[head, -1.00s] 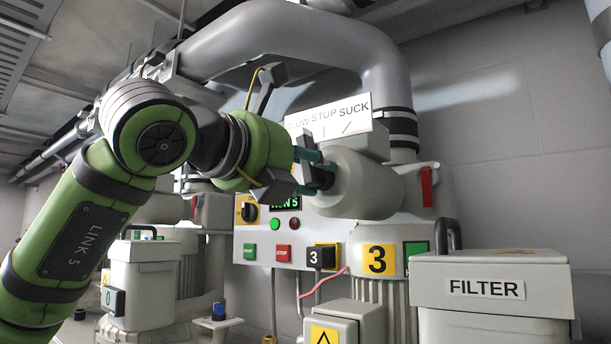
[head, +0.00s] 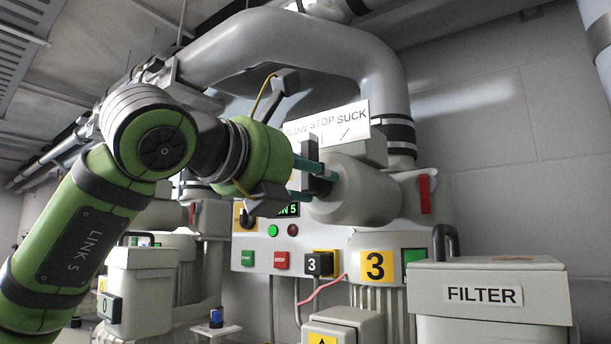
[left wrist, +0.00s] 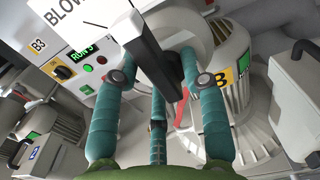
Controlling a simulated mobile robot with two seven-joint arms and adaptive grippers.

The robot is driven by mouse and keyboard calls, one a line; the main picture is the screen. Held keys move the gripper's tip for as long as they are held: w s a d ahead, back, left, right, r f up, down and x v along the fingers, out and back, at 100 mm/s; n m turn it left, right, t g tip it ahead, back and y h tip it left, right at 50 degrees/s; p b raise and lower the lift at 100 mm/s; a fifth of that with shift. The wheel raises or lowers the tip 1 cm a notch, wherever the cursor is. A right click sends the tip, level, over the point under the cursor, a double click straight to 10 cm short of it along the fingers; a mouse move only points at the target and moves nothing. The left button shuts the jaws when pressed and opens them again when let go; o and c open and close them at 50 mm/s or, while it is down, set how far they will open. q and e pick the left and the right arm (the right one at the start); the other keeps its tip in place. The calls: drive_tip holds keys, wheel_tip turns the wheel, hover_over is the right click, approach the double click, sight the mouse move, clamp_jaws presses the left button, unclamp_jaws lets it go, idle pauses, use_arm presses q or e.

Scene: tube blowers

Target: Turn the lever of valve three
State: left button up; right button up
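The lever of valve three is a dark bar (left wrist: 150,50) in the left wrist view. In the head view it is a short dark piece (head: 318,170) in front of the round grey valve body (head: 358,192). A BLOW STOP SUCK sign (head: 328,124) is above the valve, and a yellow 3 label (head: 377,266) is below it. My left gripper (head: 318,180) has its teal fingers around the lever. In the left wrist view the fingers (left wrist: 157,65) are spread on either side of it, with gaps showing. My right gripper is in neither view.
A control panel (head: 340,240) with buttons and a small display is below and behind the gripper. A FILTER box (head: 487,280) stands at the right. A large grey pipe (head: 300,45) arches above. A red handle (head: 424,193) is right of the valve body.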

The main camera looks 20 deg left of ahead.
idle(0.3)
use_arm(q)
drive_tip(key=v, duration=1.2)
